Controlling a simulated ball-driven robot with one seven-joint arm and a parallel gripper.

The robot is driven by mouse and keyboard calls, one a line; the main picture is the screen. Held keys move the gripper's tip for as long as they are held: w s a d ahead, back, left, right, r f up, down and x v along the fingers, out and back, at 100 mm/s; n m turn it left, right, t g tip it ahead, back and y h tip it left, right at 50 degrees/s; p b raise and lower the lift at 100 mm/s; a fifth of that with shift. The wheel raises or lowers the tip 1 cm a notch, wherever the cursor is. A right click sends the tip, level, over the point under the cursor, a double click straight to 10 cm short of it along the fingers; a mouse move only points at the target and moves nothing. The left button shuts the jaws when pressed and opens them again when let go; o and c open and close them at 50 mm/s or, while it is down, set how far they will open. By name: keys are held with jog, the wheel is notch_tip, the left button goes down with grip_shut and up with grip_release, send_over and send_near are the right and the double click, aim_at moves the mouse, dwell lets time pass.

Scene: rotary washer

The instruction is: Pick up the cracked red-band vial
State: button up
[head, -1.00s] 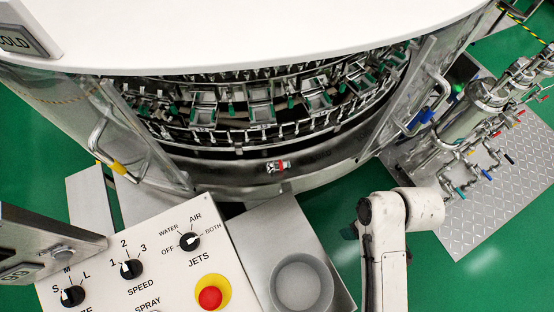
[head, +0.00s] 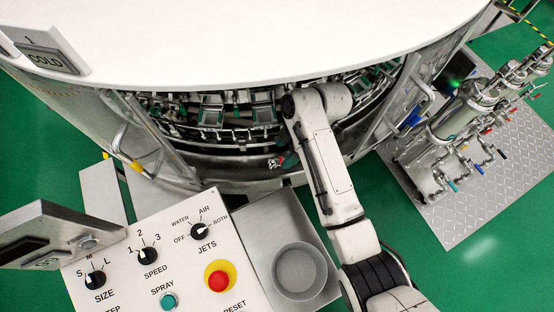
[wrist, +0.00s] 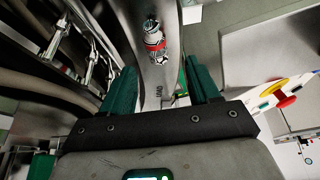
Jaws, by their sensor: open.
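The red-band vial (wrist: 154,40) is clear with a red band and dark crack-like marks. It lies on the bare grey metal ledge (wrist: 150,82) at the washer's opening. The vial lies ahead of the fingertips, roughly in line with the gap. I cannot tell the exact distance.
The washer's carousel (head: 210,110) with green-padded clamps is behind the ledge. A white lid (head: 260,40) overhangs it. A control panel (head: 165,255) and a tray with a round grey cup (head: 300,270) stand in front. Pipework (head: 460,120) stands at right.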

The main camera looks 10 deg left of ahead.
aim_at(278, 160)
jog(key=shift+w+p+x, duration=0.15)
jog(key=shift+p+x, duration=0.05)
jog(key=shift+x, duration=1.35)
jog(key=shift+w+p+x, duration=0.1)
jog(key=shift+p+x, duration=0.05)
jog(key=shift+x, duration=1.4)
jog(key=shift+c, duration=0.2)
jog(key=c, duration=1.1)
